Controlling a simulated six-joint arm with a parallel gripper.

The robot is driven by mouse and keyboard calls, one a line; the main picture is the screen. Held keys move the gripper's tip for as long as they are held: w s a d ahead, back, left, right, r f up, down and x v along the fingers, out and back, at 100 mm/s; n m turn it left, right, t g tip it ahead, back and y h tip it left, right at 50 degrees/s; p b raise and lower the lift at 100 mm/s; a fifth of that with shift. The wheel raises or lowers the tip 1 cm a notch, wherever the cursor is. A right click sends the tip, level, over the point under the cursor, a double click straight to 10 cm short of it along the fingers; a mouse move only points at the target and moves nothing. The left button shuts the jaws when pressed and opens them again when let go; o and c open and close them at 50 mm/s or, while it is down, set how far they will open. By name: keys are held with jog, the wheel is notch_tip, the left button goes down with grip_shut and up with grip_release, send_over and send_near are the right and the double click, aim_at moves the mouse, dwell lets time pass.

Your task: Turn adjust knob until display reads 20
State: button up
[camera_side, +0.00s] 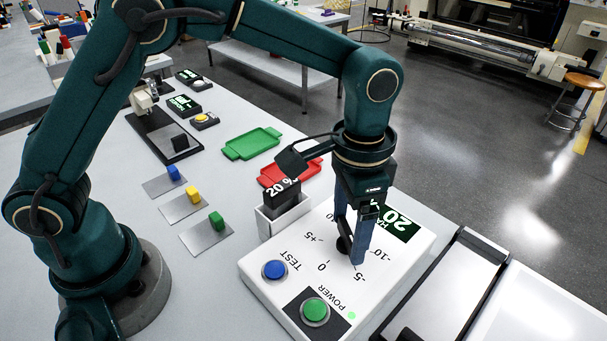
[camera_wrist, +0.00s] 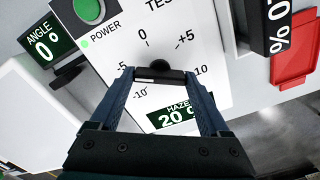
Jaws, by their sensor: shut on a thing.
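A white control box (camera_side: 250,262) stands on the table, printed with a scale of -10, -5, 0, +5 and +10. Its display (camera_side: 398,223) reads 20; in the wrist view the display (camera_wrist: 173,115) shows "HAZE 20", with part of the line cut off by a finger. The dark adjust knob (camera_wrist: 160,66) sits below the 0 mark. My gripper (camera_wrist: 158,75) points down at the box, its two fingers shut on the knob from either side.
The box carries a blue TEST button (camera_side: 274,270), a green POWER button (camera_side: 315,311) and a lit green lamp (camera_side: 351,315). A white holder (camera_side: 284,215) with a black "20 %" card stands close behind. Red (camera_side: 290,171) and green (camera_side: 252,143) trays lie beyond.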

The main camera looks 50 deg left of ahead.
aim_at(349, 231)
jog(key=o, duration=1.2)
jog(key=shift+r, duration=0.1)
jog(key=shift+r, duration=2.55)
